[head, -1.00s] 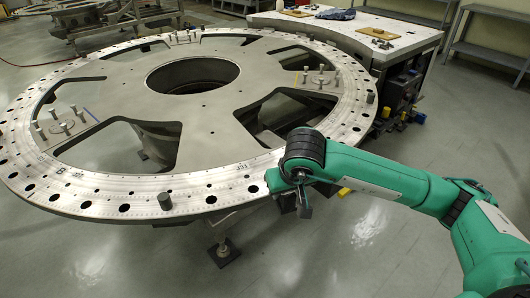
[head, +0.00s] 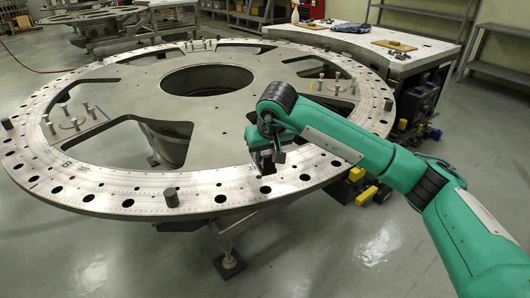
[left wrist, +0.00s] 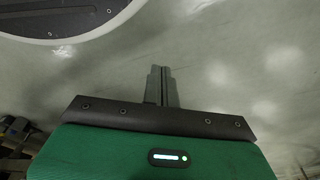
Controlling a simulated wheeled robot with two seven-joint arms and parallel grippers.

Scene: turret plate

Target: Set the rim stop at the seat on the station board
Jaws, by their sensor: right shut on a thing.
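My right gripper (head: 273,152) is over the front part of the big ring-shaped turret plate (head: 120,192), near its inner edge. It points down and is shut on a small dark grey thing, apparently the rim stop, mostly hidden by the fingers. Similar dark grey cylinders stand on the rim, at the front (head: 171,197) and the right (head: 388,104). My left gripper (left wrist: 163,72) is shut and empty, above the floor.
A workbench (head: 400,67) with a cloth and small parts stands behind the plate at right. Yellow and dark items (head: 365,192) lie under the plate's right side. Metal shelves (head: 500,60) stand at the back right. The floor in front is clear.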

